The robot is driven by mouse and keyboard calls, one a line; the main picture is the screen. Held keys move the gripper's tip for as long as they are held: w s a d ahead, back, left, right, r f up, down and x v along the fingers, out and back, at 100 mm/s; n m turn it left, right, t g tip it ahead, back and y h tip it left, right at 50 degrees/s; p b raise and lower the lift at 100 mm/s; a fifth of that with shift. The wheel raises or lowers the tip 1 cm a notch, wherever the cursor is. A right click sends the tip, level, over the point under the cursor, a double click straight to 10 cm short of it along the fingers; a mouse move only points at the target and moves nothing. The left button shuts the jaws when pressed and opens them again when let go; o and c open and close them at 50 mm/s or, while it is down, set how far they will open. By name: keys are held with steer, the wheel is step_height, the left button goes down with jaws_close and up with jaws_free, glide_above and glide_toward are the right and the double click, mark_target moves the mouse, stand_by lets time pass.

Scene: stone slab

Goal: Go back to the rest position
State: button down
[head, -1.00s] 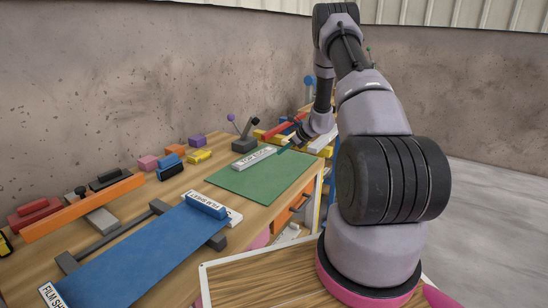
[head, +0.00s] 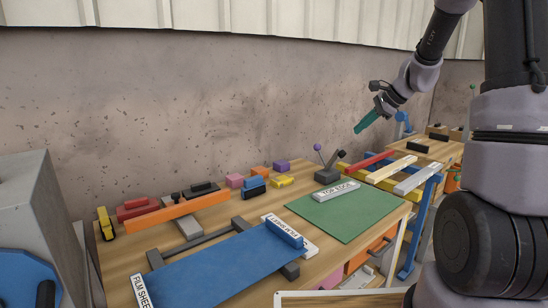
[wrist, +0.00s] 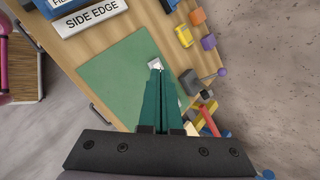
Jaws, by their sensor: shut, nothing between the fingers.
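My gripper (head: 362,126) is raised in the air above the back right of the workbench, with its teal fingers pointing down and left. In the wrist view its fingers (wrist: 155,72) lie together with nothing between them. The green mat (head: 350,218) lies flat on the bench below. A grey bar labelled "TOP EDGE" (head: 336,191) lies on the mat's back edge, apart from the gripper. In the wrist view the fingers cover part of the mat (wrist: 115,75).
A blue film sheet (head: 215,270) lies at the front left. An orange bar (head: 177,211) and several coloured blocks line the wall side. A small lever with a purple ball (head: 318,147) stands behind the mat. Red, yellow and grey bars (head: 415,181) lie at the right. Air around the gripper is clear.

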steer(key=s+a+r+n+h, duration=0.1)
steer(key=s+a+r+n, duration=0.15)
steer(key=s+r, duration=0.35)
steer(key=s+a+r+n, duration=0.2)
steer(key=s+r+n, duration=0.2)
steer(key=s, duration=0.4)
steer(key=s+d+r+n+t+h, duration=0.1)
steer(key=s+n, duration=0.5)
steer(key=s, duration=1)
steer(key=shift+s+r+n+t+h, duration=0.15)
steer(key=shift+r+n+t+h, duration=0.25)
steer(key=shift+r+h, duration=0.5)
steer(key=shift+f, duration=0.2)
